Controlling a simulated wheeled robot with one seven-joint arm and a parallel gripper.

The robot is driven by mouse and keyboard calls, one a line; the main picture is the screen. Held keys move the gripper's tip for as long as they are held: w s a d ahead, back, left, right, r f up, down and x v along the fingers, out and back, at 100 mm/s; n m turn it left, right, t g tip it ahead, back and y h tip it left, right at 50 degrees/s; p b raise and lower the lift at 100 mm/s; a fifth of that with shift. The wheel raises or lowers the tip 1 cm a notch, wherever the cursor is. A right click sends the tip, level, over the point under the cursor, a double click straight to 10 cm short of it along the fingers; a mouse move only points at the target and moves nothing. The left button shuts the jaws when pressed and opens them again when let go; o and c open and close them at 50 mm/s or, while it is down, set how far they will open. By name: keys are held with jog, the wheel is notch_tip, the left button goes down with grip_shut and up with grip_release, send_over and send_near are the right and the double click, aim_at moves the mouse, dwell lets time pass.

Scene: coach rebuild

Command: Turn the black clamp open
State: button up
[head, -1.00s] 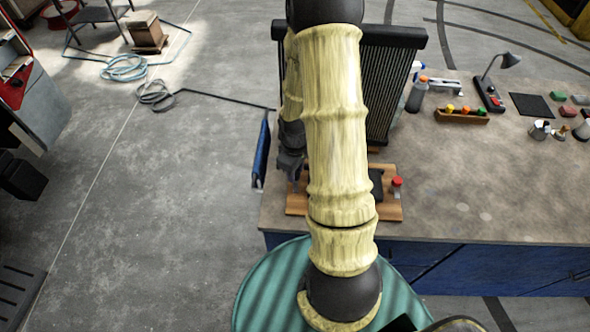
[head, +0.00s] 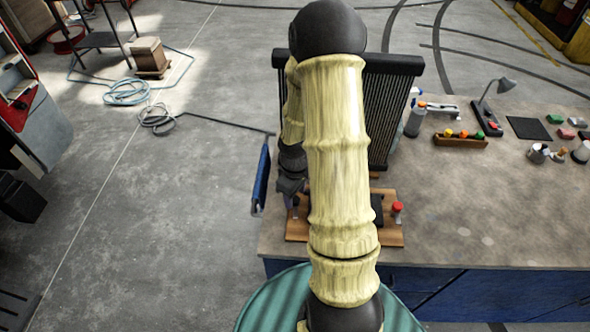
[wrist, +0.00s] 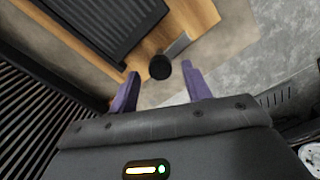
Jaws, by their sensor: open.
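The clamp shows in the wrist view as a round black knob (wrist: 160,67) on a short grey metal lever (wrist: 176,47). It stands at the edge of a wooden board (wrist: 205,14). My gripper (wrist: 163,87) is open, with one purple finger on each side of the knob in the picture. The knob appears just beyond the fingertips; I cannot tell whether they touch it. In the head view my gripper (head: 291,190) is low over the left end of the wooden board (head: 298,230). My arm hides the middle of the board and the clamp is not clear there.
A red-topped knob (head: 397,207) stands at the board's right end. A black finned panel (head: 400,105) rises behind my arm. A blue panel (head: 261,178) hangs at the bench's left edge. The bench top (head: 480,220) right of the board is clear.

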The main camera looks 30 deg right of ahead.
aim_at(295, 199)
notch_tip(295, 199, up, 16)
jog(key=shift+r, duration=0.2)
dwell(0.7)
jog(key=s+a+m+t, duration=0.2)
jog(key=s+a+m, duration=0.3)
jog(key=a, duration=0.6)
jog(key=shift+s+a+f+t, duration=0.3)
jog(key=shift+s+f, duration=0.1)
jog(key=shift+s, duration=0.25)
